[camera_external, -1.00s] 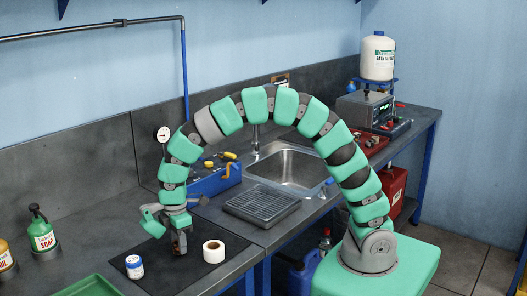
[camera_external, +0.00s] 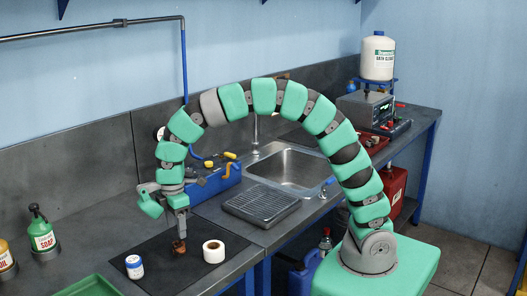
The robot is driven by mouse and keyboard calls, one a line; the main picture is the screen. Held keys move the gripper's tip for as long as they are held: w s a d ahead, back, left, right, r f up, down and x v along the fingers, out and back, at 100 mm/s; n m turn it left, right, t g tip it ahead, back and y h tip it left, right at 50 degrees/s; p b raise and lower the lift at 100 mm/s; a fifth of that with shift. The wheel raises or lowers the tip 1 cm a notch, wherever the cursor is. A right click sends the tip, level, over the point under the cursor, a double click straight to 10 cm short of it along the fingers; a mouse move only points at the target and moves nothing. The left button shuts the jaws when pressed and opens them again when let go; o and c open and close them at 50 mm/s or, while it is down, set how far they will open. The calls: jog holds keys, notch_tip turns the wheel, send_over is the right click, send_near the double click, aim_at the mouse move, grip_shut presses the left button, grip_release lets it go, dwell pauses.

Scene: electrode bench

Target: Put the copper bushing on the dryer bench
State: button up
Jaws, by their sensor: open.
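The copper bushing (camera_external: 179,246) is a small brown-orange piece on the dark mat (camera_external: 130,242) on the left bench. It stands between a white jar with a blue lid and a white tape roll. My gripper (camera_external: 181,235) points down just above the bushing, open, with its fingertips close to the bushing's top. Whether the fingertips still overlap it is too small to tell. Which surface is the dryer bench is not marked in view.
The white jar (camera_external: 134,267) and the tape roll (camera_external: 214,251) stand close on either side. A green tray (camera_external: 88,288) is at the front left, and a soap bottle (camera_external: 42,236) is farther left. A drain rack (camera_external: 260,205) and a sink (camera_external: 288,166) lie to the right.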

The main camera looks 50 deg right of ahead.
aim_at(178, 243)
notch_tip(178, 243, up, 8)
jog(key=shift+f, duration=0.1)
jog(key=w+d+r+m+t+y, duration=0.1)
jog(key=w+d+r+m+t, duration=0.3)
jog(key=d+r, duration=0.6)
jog(key=w+d+r+m+t+y, duration=0.25)
jog(key=w+d+r+m, duration=0.35)
jog(key=r, duration=0.6)
jog(key=s+d+r+m+t+h, duration=0.1)
jog(key=s+d+r+t, duration=0.3)
jog(key=d+r, duration=0.5)
jog(key=s+d+r+m+t+h, duration=0.2)
jog(key=s+d+r+m+t, duration=0.2)
jog(key=d+r, duration=0.6)
jog(key=shift+r+t, duration=0.45)
jog(key=shift+r, duration=0.5)
jog(key=shift+s+a+h, duration=0.1)
jog(key=shift+h, duration=0.15)
